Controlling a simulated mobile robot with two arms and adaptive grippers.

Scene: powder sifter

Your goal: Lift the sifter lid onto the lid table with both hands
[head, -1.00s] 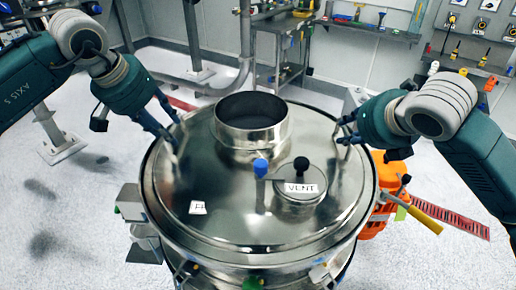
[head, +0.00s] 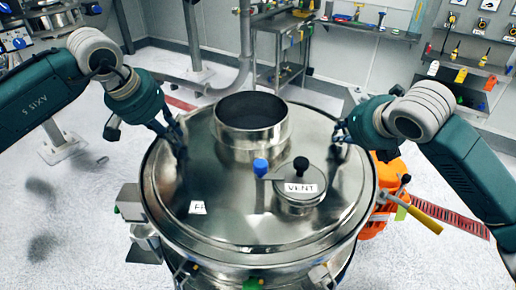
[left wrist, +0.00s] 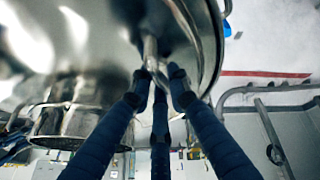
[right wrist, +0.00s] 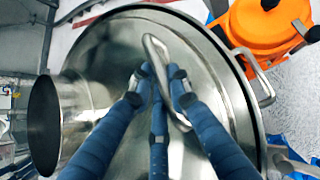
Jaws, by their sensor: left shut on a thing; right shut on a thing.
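The round steel sifter lid (head: 240,215) lies on the sifter body (head: 262,272) in the head view. It carries a wide open collar (head: 250,140) and a smaller capped port labelled VENT (head: 300,205). My left gripper (head: 179,152) is shut on the lid's left handle; the left wrist view shows its fingers around the bar (left wrist: 150,48). My right gripper (head: 342,135) is shut on the right handle, a bent bar (right wrist: 150,45) in the right wrist view. I see no clear gap under the lid. I cannot tell which surface is the lid table.
Several clamps (head: 190,270) stand around the sifter's rim. An orange object (head: 388,180) and a yellow-handled tool (head: 426,214) are at its right. A metal shelf (head: 365,30) with tools is at the back.

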